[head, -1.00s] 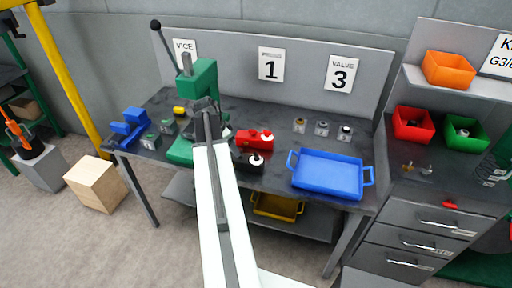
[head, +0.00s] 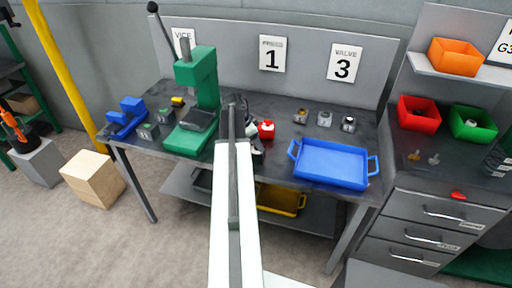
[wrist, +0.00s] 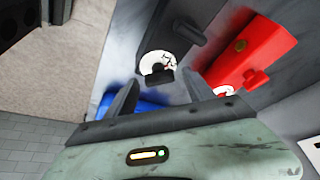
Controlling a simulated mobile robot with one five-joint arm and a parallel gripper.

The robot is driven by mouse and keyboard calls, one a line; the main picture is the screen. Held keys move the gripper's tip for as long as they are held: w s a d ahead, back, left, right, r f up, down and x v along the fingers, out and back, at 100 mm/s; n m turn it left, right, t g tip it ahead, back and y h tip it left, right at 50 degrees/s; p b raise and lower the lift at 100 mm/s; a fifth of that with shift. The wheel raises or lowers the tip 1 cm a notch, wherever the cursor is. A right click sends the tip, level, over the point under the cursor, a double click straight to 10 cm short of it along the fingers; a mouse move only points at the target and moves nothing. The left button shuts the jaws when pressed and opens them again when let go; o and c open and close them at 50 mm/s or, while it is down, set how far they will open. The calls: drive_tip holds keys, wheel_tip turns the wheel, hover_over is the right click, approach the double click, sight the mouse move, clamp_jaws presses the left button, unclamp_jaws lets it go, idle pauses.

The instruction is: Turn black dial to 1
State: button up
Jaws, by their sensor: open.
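The black dial unit (wrist: 178,35) is in the upper middle of the wrist view. Its white dial face (wrist: 156,62) has dark markings and a black pointer; I cannot read its setting. In the head view only a sliver of the black unit (head: 258,157) shows beside my arm. My gripper (wrist: 158,92) is open and empty, its two fingers on either side of the dial's lower part in the picture. I see no clear contact. The red dial unit (wrist: 250,55) stands to the right; it also shows in the head view (head: 266,129).
A green press (head: 196,95) stands left of my arm on the dark bench. A blue tray (head: 330,165) lies to the right, with several small blocks (head: 325,119) behind it. Signs "1" (head: 272,54) and "3" (head: 345,62) hang on the back panel.

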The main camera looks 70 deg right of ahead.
drive_tip(key=shift+r, duration=0.1)
clamp_jaws()
drive_tip(key=shift+d, duration=0.15)
drive_tip(key=shift+a, duration=0.2)
drive_tip(key=shift+n, duration=0.4)
drive_tip(key=shift+a+n+t+h, duration=0.1)
drive_tip(key=shift+n+t+h, duration=0.25)
drive_tip(key=shift+n, duration=0.55)
drive_tip(key=shift+s+n+t+h, duration=0.15)
drive_tip(key=shift+n+t, duration=0.25)
drive_tip(key=shift+n, duration=0.65)
drive_tip(key=shift+n+t+h, duration=0.2)
drive_tip(key=shift+n+t, duration=0.15)
drive_tip(key=shift+n, duration=0.7)
unclamp_jaws()
